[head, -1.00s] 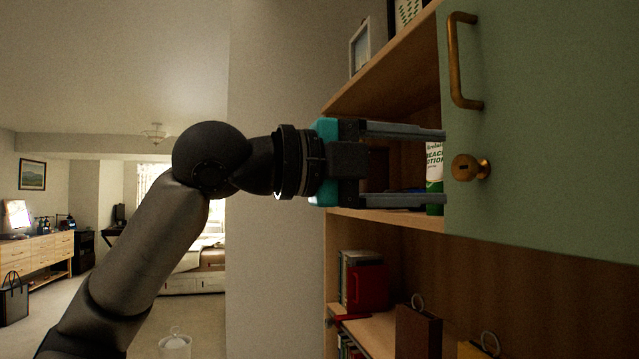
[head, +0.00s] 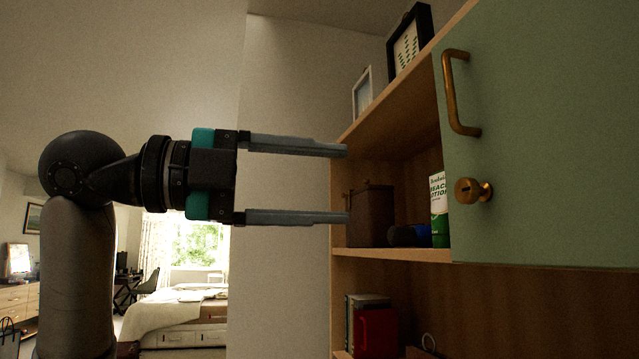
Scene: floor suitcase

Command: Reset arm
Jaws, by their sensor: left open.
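My left gripper (head: 345,184) is open and empty, with its two fingers pointing right. Its fingertips are at the left edge of the open cabinet shelf (head: 395,254) in the picture. My left arm comes in from the lower left. My right gripper is not in the head view.
A green door (head: 560,130) with a brass handle (head: 449,92) and knob (head: 468,190) covers the cabinet's right part. The shelf holds a brown box (head: 371,215), a dark blue item (head: 408,235) and a white-green bottle (head: 438,205). A bed (head: 175,312) stands further back.

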